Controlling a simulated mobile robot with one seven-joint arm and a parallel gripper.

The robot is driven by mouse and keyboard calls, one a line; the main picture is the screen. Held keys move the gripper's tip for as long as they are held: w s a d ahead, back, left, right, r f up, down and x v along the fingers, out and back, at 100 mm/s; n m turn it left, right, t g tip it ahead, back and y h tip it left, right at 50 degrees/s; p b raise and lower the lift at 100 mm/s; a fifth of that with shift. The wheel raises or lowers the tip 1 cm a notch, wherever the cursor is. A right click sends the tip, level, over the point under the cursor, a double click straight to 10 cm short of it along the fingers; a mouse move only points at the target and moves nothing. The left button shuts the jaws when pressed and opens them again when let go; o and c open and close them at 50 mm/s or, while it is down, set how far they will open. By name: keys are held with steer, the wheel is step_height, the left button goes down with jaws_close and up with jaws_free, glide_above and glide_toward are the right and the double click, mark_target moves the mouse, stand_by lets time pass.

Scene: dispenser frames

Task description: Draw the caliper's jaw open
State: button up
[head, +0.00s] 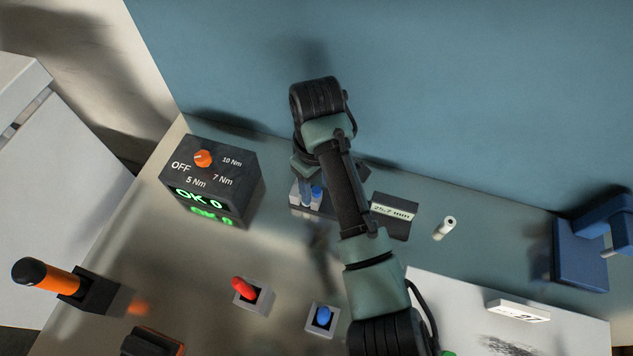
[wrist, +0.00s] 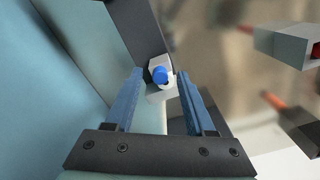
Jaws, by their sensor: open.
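A dark block reading 25.7 mm (head: 394,210), which looks like part of the caliper, sits on the bench right of my forearm in the head view. A small pale block stands left of my arm. In the wrist view, a pale block (wrist: 160,95) with a round blue knob (wrist: 160,75) lies between and slightly beyond my fingertips, against a dark bar (wrist: 138,28). My gripper (wrist: 159,71) is open, with one blue finger on each side and nothing visibly clamped. In the head view my arm hides part of the caliper, and my gripper (head: 305,182) is partly covered.
A dark control box (head: 225,180) with an orange dial stands left. Red (head: 245,288) and blue (head: 323,317) pieces sit in grey holders in front. A screwdriver (head: 50,277) is at far left. A white cylinder (head: 445,228) and a blue vise-like fixture (head: 583,255) stand right.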

jaws_close()
stand_by(1.4)
